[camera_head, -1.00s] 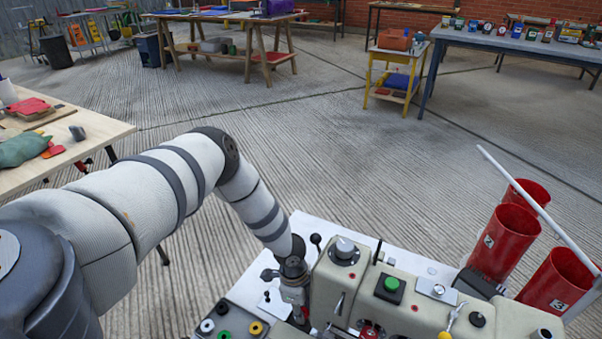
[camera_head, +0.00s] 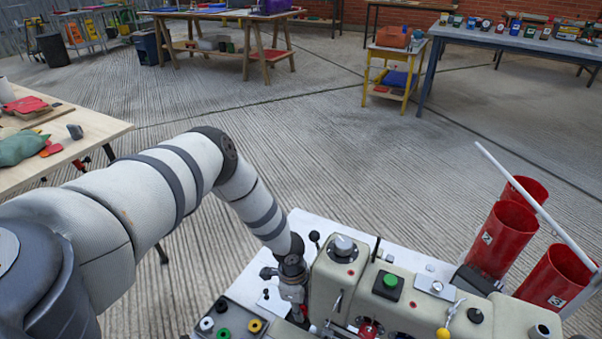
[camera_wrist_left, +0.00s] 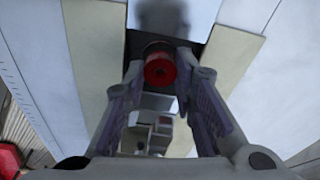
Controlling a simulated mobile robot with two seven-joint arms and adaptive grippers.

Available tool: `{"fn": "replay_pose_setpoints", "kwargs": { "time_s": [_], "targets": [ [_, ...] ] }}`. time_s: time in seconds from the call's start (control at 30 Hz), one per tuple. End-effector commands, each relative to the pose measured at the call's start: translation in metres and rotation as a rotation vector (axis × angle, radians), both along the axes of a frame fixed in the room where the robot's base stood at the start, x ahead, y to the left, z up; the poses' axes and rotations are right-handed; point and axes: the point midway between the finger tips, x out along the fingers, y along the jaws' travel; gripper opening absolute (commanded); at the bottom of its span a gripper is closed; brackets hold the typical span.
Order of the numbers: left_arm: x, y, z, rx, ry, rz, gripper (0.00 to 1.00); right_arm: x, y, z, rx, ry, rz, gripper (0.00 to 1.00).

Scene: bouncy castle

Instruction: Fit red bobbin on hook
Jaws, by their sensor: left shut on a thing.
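My left gripper (camera_wrist_left: 160,66) is shut on the red bobbin (camera_wrist_left: 160,71), which sits between the fingertips in the left wrist view. In the head view my left gripper (camera_head: 293,300) points down beside the left end of a cream sewing machine (camera_head: 395,287). My right gripper is not in view.
A tray of white, green and yellow bobbins (camera_head: 254,326) lies left of my left gripper. Red bins (camera_head: 497,240) and a slanted white bar (camera_head: 532,203) stand right of the machine. A wooden table (camera_head: 95,135) is at the left.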

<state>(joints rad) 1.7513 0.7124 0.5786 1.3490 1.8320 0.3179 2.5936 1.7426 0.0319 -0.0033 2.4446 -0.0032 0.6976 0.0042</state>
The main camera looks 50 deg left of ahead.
Motion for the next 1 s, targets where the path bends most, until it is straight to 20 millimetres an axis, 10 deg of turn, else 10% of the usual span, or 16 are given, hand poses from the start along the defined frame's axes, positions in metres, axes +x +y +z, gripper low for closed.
{"fn": "replay_pose_setpoints", "kwargs": {
  "time_s": [1.0],
  "targets": [
    [0.0,0.0,-0.009,0.0,-0.001,0.0,0.07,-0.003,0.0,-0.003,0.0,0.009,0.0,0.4]
  ]
}}
